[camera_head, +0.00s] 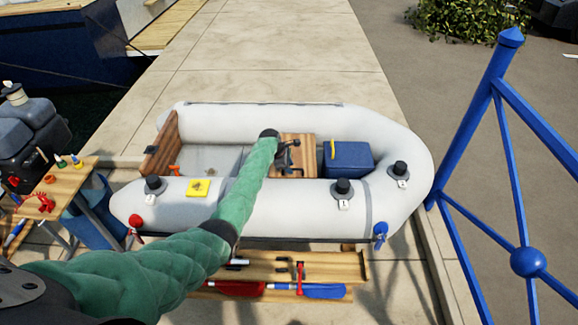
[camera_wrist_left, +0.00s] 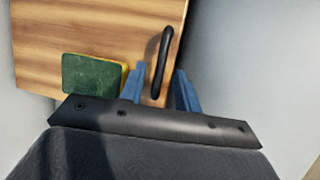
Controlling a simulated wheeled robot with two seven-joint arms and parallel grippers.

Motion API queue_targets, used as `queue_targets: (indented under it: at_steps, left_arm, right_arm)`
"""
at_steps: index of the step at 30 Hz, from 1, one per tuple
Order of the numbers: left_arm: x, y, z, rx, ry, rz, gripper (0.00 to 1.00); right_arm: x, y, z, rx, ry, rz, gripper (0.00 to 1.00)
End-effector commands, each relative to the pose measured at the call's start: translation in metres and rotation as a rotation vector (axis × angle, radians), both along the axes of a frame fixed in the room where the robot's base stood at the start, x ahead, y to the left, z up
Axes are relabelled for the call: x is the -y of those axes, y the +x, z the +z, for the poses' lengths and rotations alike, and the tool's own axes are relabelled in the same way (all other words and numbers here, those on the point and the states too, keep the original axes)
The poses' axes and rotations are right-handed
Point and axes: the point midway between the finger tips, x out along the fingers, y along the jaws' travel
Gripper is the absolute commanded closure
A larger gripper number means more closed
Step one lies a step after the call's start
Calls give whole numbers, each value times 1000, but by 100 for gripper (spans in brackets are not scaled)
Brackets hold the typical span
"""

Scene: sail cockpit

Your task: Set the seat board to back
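The seat board (camera_head: 298,168) is a wooden plank lying across the grey inflatable boat, right of its middle. In the left wrist view the board (camera_wrist_left: 60,30) fills the upper left and carries a black bar handle (camera_wrist_left: 162,58). My left gripper (camera_head: 288,150) is over the board at the handle, partly hidden by my green-sleeved arm. In the left wrist view its two blue fingers (camera_wrist_left: 160,82) stand apart, with the handle's lower end between them and gaps showing on both sides. My right gripper is not in view.
A blue box (camera_head: 348,158) sits right of the board in the boat. A wooden transom (camera_head: 160,147) closes the left end. A green and yellow sponge-like block (camera_wrist_left: 90,75) is beside the left finger. A blue railing (camera_head: 480,120) stands at right.

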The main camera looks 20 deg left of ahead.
Motion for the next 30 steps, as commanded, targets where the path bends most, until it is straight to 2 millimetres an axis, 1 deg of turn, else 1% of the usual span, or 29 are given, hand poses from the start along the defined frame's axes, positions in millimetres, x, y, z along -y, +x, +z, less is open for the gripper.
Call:
queue_targets:
  at_steps: [8,9,13,14,23,27,30]
  left_arm:
    - [0,0,-1,0,0,0,68]
    - [0,0,-1,0,0,0,71]
    - [0,0,-1,0,0,0,97]
    - [0,0,-1,0,0,0,100]
    - [-3,-1,-1,0,1,0,100]
    - [-16,-4,0,-1,1,2,100]
    - [-33,-7,1,-2,2,3,100]
  right_arm:
    - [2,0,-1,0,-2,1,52]
    - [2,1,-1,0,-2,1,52]
    - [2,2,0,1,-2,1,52]
    - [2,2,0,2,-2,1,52]
    - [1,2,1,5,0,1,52]
    - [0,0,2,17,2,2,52]
    - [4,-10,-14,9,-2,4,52]
